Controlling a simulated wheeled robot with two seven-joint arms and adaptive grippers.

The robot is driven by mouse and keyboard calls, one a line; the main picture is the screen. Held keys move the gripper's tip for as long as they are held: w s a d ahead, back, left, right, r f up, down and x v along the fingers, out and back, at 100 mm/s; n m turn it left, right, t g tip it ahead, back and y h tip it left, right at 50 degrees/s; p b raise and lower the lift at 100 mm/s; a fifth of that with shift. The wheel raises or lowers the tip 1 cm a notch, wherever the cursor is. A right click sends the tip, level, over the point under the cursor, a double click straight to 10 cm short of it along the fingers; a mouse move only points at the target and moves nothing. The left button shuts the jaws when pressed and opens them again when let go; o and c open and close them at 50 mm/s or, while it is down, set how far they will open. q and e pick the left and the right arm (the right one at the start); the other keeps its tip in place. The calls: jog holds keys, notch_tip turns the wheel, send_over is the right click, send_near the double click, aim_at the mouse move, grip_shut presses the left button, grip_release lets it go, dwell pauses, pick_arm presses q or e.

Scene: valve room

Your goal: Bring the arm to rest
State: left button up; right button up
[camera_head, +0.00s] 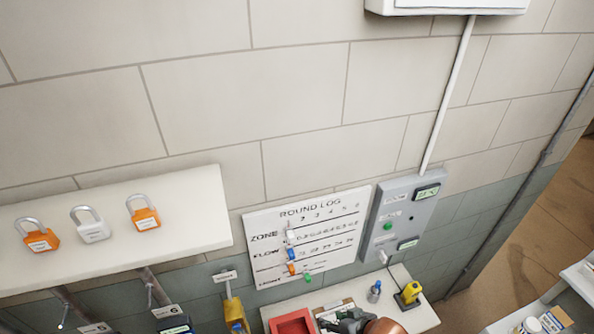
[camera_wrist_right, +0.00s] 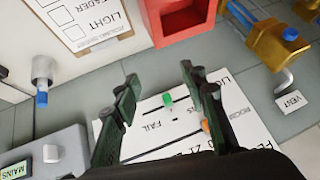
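My right gripper (camera_head: 348,321) shows at the bottom edge of the head view, dark, in front of the table and below the round log board (camera_head: 262,222). In the right wrist view its two dark green fingers (camera_wrist_right: 158,74) stand apart with nothing held between them. The board (camera_wrist_right: 150,150) lies beyond the fingers in that view, upside down. A green peg (camera_wrist_right: 168,99) on it appears in the gap between the fingers, apart from them. The same green peg (camera_head: 307,278) is at the board's lower edge in the head view. My left gripper is not in view.
A white shelf (camera_head: 180,232) with padlocks is on the left. A grey panel (camera_head: 403,215) is right of the board. The table (camera_head: 420,318) holds a red box (camera_head: 292,321), a blue-topped item (camera_head: 374,292) and a yellow item (camera_head: 409,295). A brass valve (camera_wrist_right: 275,42) is near the gripper.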

jog(key=s+d+f+m+g+h, duration=0.1)
jog(key=s+d+f+m+h, duration=0.2)
jog(key=s+d, duration=0.75)
jog(key=s+d+f+m+g+h, duration=0.1)
jog(key=s+d+f+g+h, duration=0.15)
jog(key=s+d+f, duration=0.75)
notch_tip(320, 180, down, 30)
jog(key=w+d+n+b, duration=0.1)
jog(key=w+d+b, duration=0.2)
jog(key=b, duration=0.4)
jog(key=s+f+g+b, duration=0.1)
jog(key=s+f+b, duration=0.2)
jog(key=s+f, duration=0.7)
jog(key=s+f+b, duration=0.4)
jog(key=s+f, duration=0.6)
jog(key=f, duration=0.7)
jog(key=shift+s+a+n+g, duration=0.15)
jog(key=shift+s+n+g, duration=0.15)
jog(key=shift+s+g, duration=0.1)
jog(key=shift+y, duration=0.25)
